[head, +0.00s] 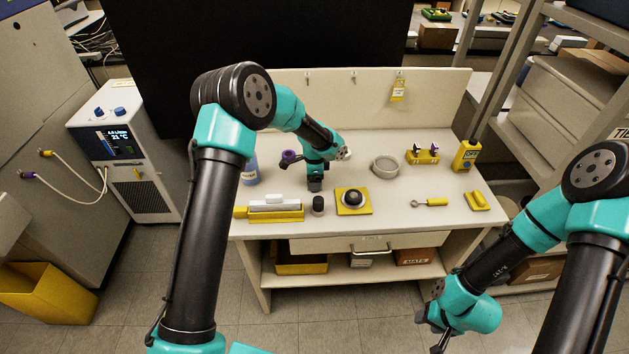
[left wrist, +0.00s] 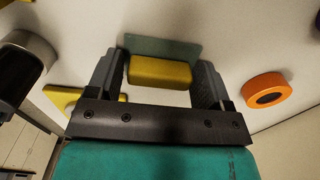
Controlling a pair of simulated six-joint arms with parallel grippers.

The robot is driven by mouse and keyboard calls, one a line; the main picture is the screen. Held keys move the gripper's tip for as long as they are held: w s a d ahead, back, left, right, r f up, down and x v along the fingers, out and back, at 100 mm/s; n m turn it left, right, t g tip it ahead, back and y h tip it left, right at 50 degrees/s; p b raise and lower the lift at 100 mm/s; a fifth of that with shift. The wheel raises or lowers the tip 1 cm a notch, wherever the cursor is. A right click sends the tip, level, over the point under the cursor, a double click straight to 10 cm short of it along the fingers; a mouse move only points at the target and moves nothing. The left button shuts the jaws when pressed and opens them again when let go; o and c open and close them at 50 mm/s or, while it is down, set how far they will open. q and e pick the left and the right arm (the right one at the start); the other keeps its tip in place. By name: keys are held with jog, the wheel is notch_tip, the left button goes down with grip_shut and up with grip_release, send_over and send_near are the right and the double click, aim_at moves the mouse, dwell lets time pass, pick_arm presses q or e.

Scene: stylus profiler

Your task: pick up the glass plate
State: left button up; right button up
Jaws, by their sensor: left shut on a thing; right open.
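The glass plate (left wrist: 165,44) is a thin grey-green translucent sheet with a yellow block (left wrist: 160,72) at its near edge. My left gripper (left wrist: 158,75) is shut with a finger on each side of the yellow block, and the plate shows just beyond it. In the head view my left gripper (head: 315,184) is low over the middle of the bench; the plate cannot be made out there, hidden by the arm. My right gripper (head: 437,327) is open and empty, low in front of the bench's right side.
On the bench (head: 290,226), a black cylinder (head: 318,205) and a yellow base with a black dome (head: 353,199) stand near the left gripper. A yellow tray with a white block (head: 275,209) is to the left, a grey ring (head: 384,166) to the right. The left wrist view shows an orange ring (left wrist: 267,90).

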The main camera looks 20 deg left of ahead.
pick_arm(q)
notch_tip(320, 180, up, 10)
jog(key=shift+r, duration=0.1)
dwell(0.5)
